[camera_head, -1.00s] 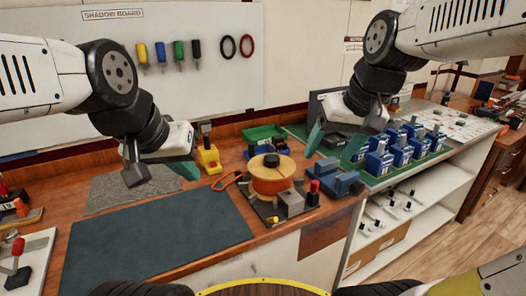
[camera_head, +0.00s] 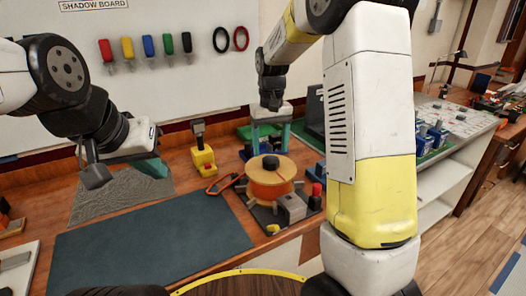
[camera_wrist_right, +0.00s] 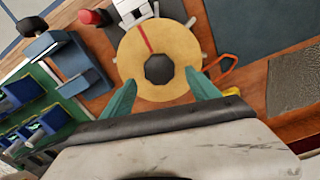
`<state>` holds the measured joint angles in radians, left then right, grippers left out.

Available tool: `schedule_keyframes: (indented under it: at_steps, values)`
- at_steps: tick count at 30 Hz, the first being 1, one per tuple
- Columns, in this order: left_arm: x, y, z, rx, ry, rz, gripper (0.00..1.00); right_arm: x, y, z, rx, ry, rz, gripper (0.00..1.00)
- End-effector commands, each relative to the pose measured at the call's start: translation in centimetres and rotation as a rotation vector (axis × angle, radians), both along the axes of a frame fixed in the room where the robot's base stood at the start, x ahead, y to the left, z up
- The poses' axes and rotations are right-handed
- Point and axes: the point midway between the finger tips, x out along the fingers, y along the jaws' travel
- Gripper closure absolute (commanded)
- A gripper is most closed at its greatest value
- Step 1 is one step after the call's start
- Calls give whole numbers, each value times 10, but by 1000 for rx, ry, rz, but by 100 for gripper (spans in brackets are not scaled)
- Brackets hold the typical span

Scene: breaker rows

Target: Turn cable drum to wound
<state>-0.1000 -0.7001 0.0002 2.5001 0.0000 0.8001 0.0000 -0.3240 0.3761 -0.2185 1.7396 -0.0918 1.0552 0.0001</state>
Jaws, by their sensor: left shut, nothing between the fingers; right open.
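The cable drum (camera_head: 269,179) is an orange reel with a yellowish top disc and a dark central knob, on a grey base plate on the bench. In the right wrist view the drum (camera_wrist_right: 185,78) shows a red radial line on its top, and the dark knob (camera_wrist_right: 158,69) at its centre. My right gripper (camera_head: 270,148) is open just behind the drum in the head view; its teal fingers (camera_wrist_right: 162,95) reach over the drum's near edge, apart on either side of the knob. My left gripper (camera_head: 150,167) is shut and empty, left of the drum above the grey mat.
A grey block (camera_head: 292,207) and a red-topped part (camera_head: 316,194) sit beside the drum. An orange-handled tool (camera_head: 222,184) and a yellow device (camera_head: 203,160) lie to its left. The dark blue mat (camera_head: 150,240) is clear. Blue breakers (camera_head: 436,135) stand at right.

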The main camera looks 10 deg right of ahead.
Motion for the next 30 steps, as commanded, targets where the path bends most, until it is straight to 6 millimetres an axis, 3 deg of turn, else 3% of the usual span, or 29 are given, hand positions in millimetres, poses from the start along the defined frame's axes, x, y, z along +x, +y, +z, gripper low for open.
schedule_keyframes:
  at_steps: [7,18,29,30]
  values:
    - [0,0,0,0,0,0,100,-1,0,-34,1,2,0,30]
    - [0,0,0,0,0,0,100,0,0,-42,1,0,-1,30]
    - [0,0,0,0,0,0,100,0,0,-41,1,0,-1,99]
    - [0,0,0,0,0,0,100,0,0,-41,1,0,-1,100]
